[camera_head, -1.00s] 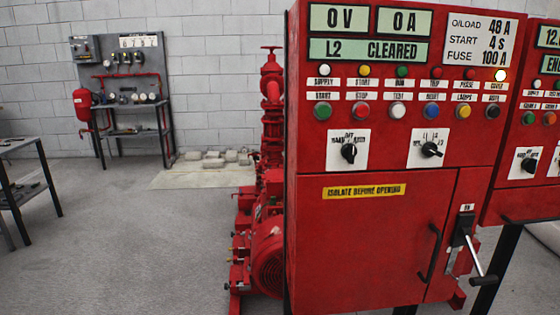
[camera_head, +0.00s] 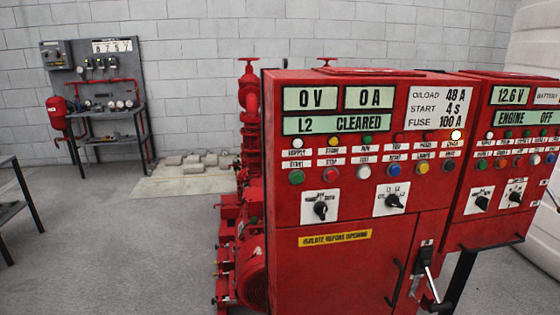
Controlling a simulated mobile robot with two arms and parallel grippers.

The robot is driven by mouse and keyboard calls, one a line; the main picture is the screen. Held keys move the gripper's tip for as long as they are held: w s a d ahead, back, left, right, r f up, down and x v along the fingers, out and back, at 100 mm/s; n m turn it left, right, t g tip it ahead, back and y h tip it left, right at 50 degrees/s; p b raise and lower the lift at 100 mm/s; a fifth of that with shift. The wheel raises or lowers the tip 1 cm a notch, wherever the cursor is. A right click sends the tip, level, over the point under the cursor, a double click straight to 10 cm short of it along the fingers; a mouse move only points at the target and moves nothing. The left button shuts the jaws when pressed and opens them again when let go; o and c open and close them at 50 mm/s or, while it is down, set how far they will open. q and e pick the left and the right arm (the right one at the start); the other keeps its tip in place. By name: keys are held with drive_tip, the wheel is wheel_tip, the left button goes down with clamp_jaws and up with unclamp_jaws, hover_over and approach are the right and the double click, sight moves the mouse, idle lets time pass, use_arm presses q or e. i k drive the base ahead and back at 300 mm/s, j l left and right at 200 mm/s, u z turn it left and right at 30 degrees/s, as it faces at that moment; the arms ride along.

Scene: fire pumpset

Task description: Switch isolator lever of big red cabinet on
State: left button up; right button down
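The big red cabinet (camera_head: 290,275) stands right of centre in the head view. Its displays (camera_head: 338,98) read 0 V, 0 A and L2 CLEARED. The isolator lever (camera_head: 431,287) is at the cabinet's lower right front, beside a dark door handle (camera_head: 393,284). The lever has a black block at the top, a pale arm and a dark grip pointing down to the right. Part of it lies near the bottom edge of the picture. A yellow label (camera_head: 335,238) reads ISOLATE BEFORE OPENING. Neither of my grippers shows.
A second red cabinet (camera_head: 482,228) on dark legs stands close at the right, showing 12.6 V and ENGINE OFF. A red pump (camera_head: 250,265) with pipework stands left of the big cabinet. A grey panel stand (camera_head: 58,84) is at the back left. Open grey floor (camera_head: 110,260) lies left.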

sight(439, 306)
drive_tip(key=z, duration=1.3)
